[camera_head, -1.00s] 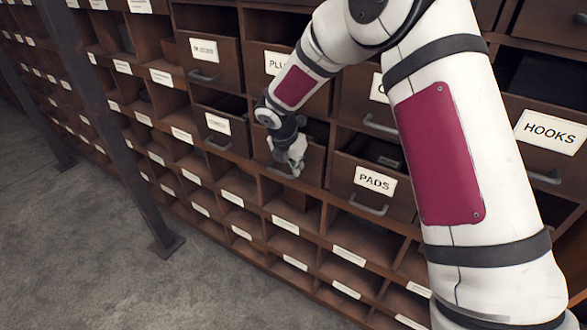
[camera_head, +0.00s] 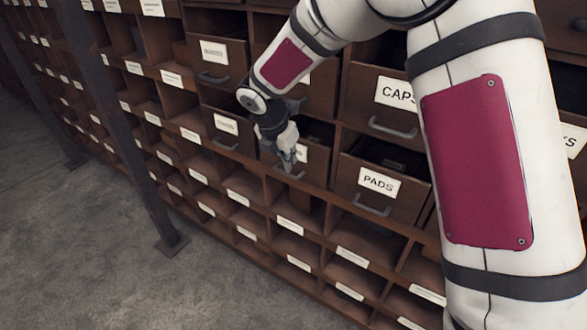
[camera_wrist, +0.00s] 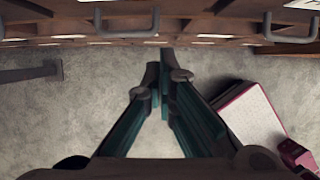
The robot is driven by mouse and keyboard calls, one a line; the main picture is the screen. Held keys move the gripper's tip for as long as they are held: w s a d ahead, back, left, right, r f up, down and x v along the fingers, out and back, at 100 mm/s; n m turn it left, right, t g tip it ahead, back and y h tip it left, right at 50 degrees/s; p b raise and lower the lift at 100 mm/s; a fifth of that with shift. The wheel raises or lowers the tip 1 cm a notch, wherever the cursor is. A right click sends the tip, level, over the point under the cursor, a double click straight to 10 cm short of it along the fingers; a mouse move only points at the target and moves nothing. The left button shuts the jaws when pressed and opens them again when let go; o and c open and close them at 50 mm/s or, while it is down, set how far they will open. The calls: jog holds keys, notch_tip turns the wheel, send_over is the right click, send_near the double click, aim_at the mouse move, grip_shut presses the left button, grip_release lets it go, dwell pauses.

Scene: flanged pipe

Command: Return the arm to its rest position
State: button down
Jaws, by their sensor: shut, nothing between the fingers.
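My arm, white with dark red panels, reaches from the right side of the head view toward the drawer wall. My gripper (camera_head: 289,163) points downward in front of the wall, close to a labelled drawer left of the PADS drawer (camera_head: 378,184). In the wrist view the two fingers (camera_wrist: 163,85) come together at their tips with nothing seen between them. Whether the gripper touches the drawer front behind it cannot be told.
The brown wall holds labelled drawers with handles, including the CAPS drawer (camera_head: 388,97), above rows of open pigeonholes (camera_head: 295,215). A dark metal post (camera_head: 124,135) stands at the left. Bare grey floor (camera_head: 85,255) lies at the lower left.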

jog(key=s+d+r+m, duration=0.6)
jog(key=s+r+m, duration=0.1)
jog(key=s+r, duration=0.15)
jog(key=s+d+r+m, duration=0.5)
jog(key=s+r+m, duration=0.1)
jog(key=s+r, duration=0.25)
jog(key=s+d+r+m+y+p, duration=0.1)
jog(key=s+d+m, duration=0.1)
jog(key=s+m, duration=0.5)
jog(key=s+d+r+m+y, duration=0.1)
jog(key=s+d+m, duration=0.1)
jog(key=s+m, duration=0.6)
jog(key=s, duration=0.5)
jog(key=shift+t+y+p, duration=0.35)
jog(key=shift+t+y, duration=0.05)
